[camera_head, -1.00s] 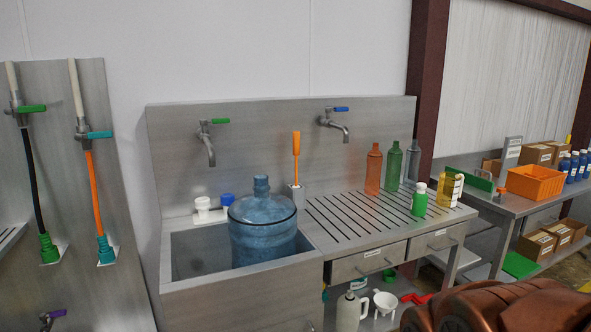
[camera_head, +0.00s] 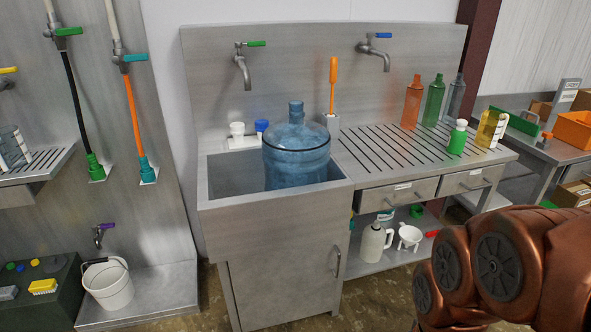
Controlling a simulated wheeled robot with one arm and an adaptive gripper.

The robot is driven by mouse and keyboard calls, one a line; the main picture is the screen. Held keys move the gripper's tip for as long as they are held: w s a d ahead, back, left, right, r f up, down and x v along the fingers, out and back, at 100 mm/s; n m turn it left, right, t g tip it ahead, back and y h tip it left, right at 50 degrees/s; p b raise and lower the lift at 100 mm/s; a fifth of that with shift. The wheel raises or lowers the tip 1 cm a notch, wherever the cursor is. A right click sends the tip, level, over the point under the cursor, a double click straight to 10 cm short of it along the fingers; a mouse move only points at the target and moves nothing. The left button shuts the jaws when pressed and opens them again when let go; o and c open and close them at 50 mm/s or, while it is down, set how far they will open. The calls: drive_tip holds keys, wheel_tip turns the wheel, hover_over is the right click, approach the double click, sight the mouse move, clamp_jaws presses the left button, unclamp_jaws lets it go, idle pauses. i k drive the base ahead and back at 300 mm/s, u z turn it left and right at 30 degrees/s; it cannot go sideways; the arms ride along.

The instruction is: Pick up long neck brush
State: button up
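The long neck brush (camera_head: 333,82) has an orange handle and stands upright in a small grey holder (camera_head: 331,123). The holder is at the back of the sink unit, between the basin and the slotted drainboard. The brush's lower end is hidden in the holder. A large blue water jug (camera_head: 296,150) stands in the basin, just left of and in front of the brush. My copper-coloured arm fills the lower right corner. My gripper is not in view.
The metal sink (camera_head: 226,180) has two taps above it. Orange, green and grey bottles (camera_head: 434,101) stand on the drainboard's right. A green bottle (camera_head: 457,138) and a yellow bottle (camera_head: 490,128) stand nearer. A white bucket (camera_head: 108,287) sits at lower left. Floor shows in front of the sink.

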sight(334, 62)
drive_tip(key=u, duration=0.35)
drive_tip(key=i, duration=1.9)
drive_tip(key=u, duration=0.25)
